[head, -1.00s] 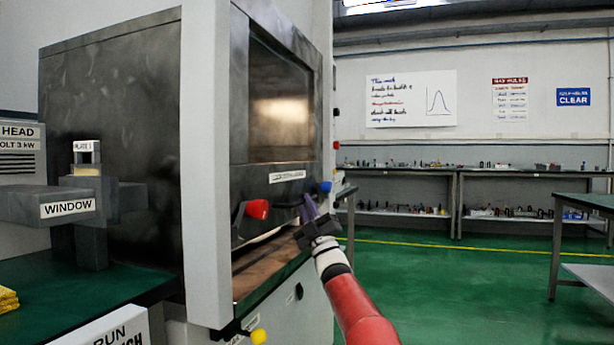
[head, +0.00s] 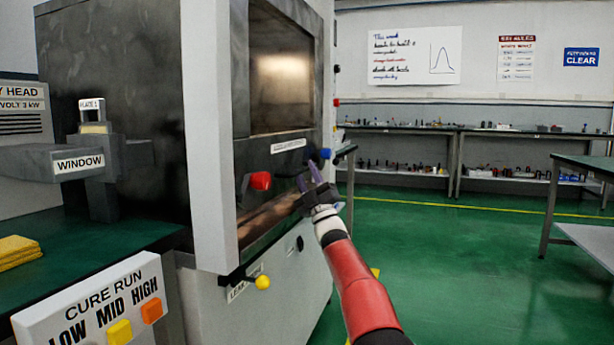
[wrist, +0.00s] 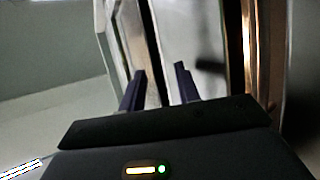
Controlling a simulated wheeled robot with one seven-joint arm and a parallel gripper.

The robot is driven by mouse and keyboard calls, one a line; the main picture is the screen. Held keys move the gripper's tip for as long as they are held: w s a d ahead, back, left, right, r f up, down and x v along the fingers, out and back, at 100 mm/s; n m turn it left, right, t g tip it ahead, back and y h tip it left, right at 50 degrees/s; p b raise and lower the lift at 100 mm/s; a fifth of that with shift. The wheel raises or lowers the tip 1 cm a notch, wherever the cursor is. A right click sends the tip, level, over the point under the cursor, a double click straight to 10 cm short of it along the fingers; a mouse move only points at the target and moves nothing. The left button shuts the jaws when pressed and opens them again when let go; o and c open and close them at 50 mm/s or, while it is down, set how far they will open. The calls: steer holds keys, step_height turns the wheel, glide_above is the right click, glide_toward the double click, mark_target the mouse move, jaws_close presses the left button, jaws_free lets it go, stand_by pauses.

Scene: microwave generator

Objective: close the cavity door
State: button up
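The cavity door (head: 238,160) is a dark panel with a window, on the front of the dark cabinet. A label and a red knob (head: 260,180) sit near its lower edge, with a blue knob (head: 326,153) at the right. A narrow brownish gap (head: 262,222) shows below the door, above the front ledge. My gripper (head: 308,177) is at the door's lower right, below the label. In the wrist view its purple fingers (wrist: 160,85) stand apart with nothing clearly between them. I cannot tell whether they touch the door.
A yellow-tipped lever (head: 262,282) sticks out below the ledge. A control panel (head: 100,310) with yellow and orange buttons stands at lower left, and a yellow cloth (head: 16,250) lies on the green bench. The green floor at right is open, with a workbench (head: 590,205) beyond.

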steer(key=b+v, duration=0.3)
steer(key=v, duration=0.5)
stand_by(0.4)
steer(key=shift+w, duration=0.1)
